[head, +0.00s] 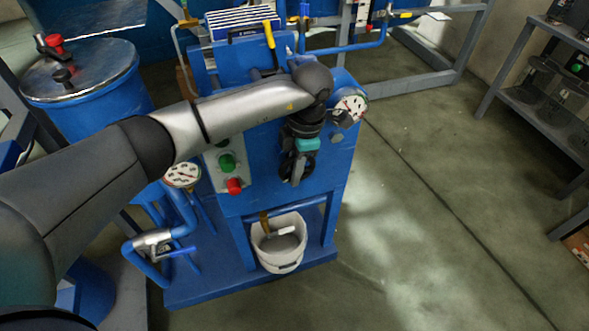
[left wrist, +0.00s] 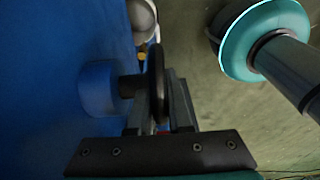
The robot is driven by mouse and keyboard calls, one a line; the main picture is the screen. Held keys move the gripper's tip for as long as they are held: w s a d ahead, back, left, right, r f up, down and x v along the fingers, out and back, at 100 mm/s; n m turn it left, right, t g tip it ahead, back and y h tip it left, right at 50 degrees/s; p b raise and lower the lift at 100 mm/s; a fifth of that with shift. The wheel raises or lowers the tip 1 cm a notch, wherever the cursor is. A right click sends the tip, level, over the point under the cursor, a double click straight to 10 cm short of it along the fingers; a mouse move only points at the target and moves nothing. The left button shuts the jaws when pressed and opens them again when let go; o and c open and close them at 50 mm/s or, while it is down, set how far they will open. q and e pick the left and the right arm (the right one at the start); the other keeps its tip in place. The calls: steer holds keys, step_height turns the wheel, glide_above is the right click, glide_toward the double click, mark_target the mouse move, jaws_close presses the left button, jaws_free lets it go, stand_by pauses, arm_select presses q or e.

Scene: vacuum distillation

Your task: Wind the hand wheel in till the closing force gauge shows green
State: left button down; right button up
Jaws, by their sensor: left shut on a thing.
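My left gripper (head: 295,170) is at the front of the blue machine (head: 330,185), below my forearm's end. In the left wrist view the black hand wheel (left wrist: 155,75) shows edge-on on its shaft, in front of a blue boss (left wrist: 98,90). The gripper's fingers (left wrist: 160,100) are on either side of the rim, shut on it. In the head view the gripper mostly hides the wheel. A round white gauge (head: 351,104) with coloured marks sits to the upper right of the gripper. Its needle is too small to read surely. My right gripper is not in view.
A second gauge (head: 183,174) and a panel with a green button (head: 227,162) and a red button (head: 234,186) are to the left. A white bucket (head: 279,262) stands below. A blue lidded drum (head: 85,80) is at upper left.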

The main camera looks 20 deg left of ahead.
arm_select(q)
steer(key=c, duration=0.8)
jaws_free()
steer(key=shift+c, duration=0.2)
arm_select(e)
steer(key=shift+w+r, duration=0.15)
arm_select(q)
steer(key=shift+r, duration=0.1)
steer(key=shift+r, duration=0.3)
step_height(320, 180, up, 14)
steer(key=w+d+p, duration=0.1)
steer(key=p, duration=0.3)
steer(key=shift+d+r, duration=0.15)
steer(key=shift+d, duration=0.25)
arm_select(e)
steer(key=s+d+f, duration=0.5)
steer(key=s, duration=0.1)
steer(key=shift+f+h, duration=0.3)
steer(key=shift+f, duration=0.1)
arm_select(q)
steer(key=shift+w, duration=0.1)
